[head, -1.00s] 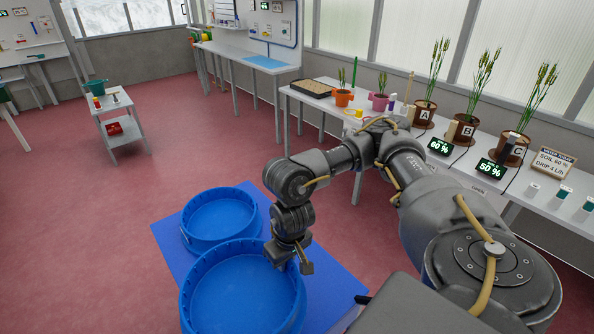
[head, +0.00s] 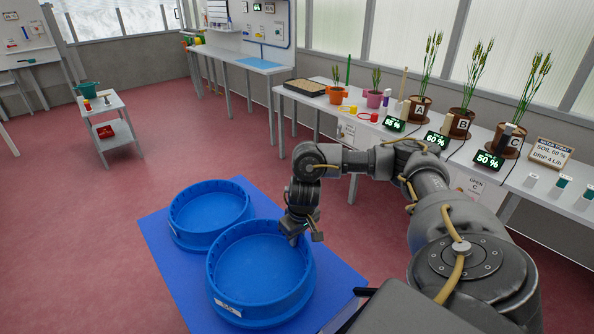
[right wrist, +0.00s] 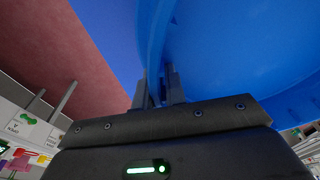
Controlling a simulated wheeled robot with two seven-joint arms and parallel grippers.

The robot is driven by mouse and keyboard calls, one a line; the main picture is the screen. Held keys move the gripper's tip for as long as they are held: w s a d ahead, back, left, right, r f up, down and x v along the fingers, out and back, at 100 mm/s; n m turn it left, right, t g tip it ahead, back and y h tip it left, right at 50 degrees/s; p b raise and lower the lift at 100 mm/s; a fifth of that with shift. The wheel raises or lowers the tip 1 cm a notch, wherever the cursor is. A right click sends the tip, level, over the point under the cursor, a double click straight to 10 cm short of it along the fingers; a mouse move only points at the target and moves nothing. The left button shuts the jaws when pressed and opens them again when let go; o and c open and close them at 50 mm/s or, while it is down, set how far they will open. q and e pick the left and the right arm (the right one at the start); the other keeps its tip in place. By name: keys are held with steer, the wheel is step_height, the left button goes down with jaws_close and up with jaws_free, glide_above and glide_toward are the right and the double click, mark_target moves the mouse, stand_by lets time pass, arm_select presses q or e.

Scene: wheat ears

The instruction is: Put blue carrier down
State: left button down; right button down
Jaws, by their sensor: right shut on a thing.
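The blue carrier is a round, open blue tub (head: 258,275) with a small pale label on its front. It is the nearer of two blue tubs over a flat blue mat (head: 170,270). My right gripper (head: 298,238) is shut on its far right rim. In the right wrist view the fingers (right wrist: 160,90) straddle the tub wall (right wrist: 215,60). The tub looks level and empty. I cannot tell whether its underside touches the mat. My left gripper is not in view.
A second blue tub (head: 207,212) stands on the mat, close behind and left of the held one. A long white bench (head: 330,112) with potted wheat runs along the right. A small trolley (head: 118,140) stands at the back left. Red floor between is open.

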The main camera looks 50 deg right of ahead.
steer(key=shift+d+f+b, duration=0.2)
steer(key=shift+f+b, duration=0.35)
steer(key=shift+f, duration=0.5)
steer(key=shift+w+d+f, duration=0.1)
steer(key=shift+w+f, duration=0.05)
steer(key=shift+f, duration=0.6)
steer(key=c, duration=1.5)
jaws_free()
steer(key=shift+f, duration=0.1)
steer(key=shift+o, duration=0.2)
steer(key=r+p, duration=0.1)
steer(key=r, duration=0.3)
steer(key=s+r+p, duration=0.1)
steer(key=r+p, duration=0.1)
steer(key=r, duration=0.2)
steer(key=s+r+p, duration=0.1)
steer(key=r+p, duration=0.1)
steer(key=r, duration=0.2)
steer(key=shift+r, duration=0.1)
steer(key=shift+a, duration=0.2)
